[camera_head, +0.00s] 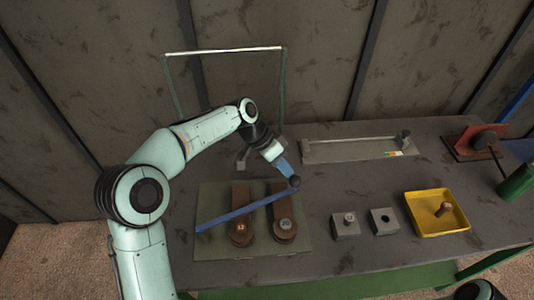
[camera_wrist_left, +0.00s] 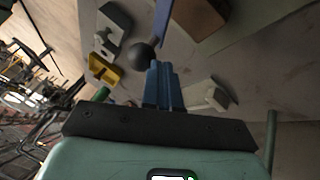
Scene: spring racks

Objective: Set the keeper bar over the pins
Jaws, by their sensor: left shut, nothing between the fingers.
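The keeper bar (camera_head: 238,211) is a blue bar with a dark ball knob (camera_head: 295,182) at its right end. It lies slantwise across two brown slotted pieces (camera_head: 241,193) (camera_head: 281,203), which carry round, numbered front ends. I cannot make out separate pins under the bar. My left gripper (camera_head: 287,171) is shut and empty, with its blue fingertips close beside the knob. In the left wrist view the knob (camera_wrist_left: 141,53) and part of the bar (camera_wrist_left: 163,22) show just beyond the shut fingers (camera_wrist_left: 161,68); whether they touch is unclear. My right gripper is out of view.
The brown pieces lie on a greenish plate (camera_head: 210,248). To the right stand grey blocks (camera_head: 345,231) (camera_head: 383,226), one with a peg, and a yellow tray (camera_head: 412,209) holding a brown part. A long metal fixture (camera_head: 350,150) and a red stand (camera_head: 465,150) are behind.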

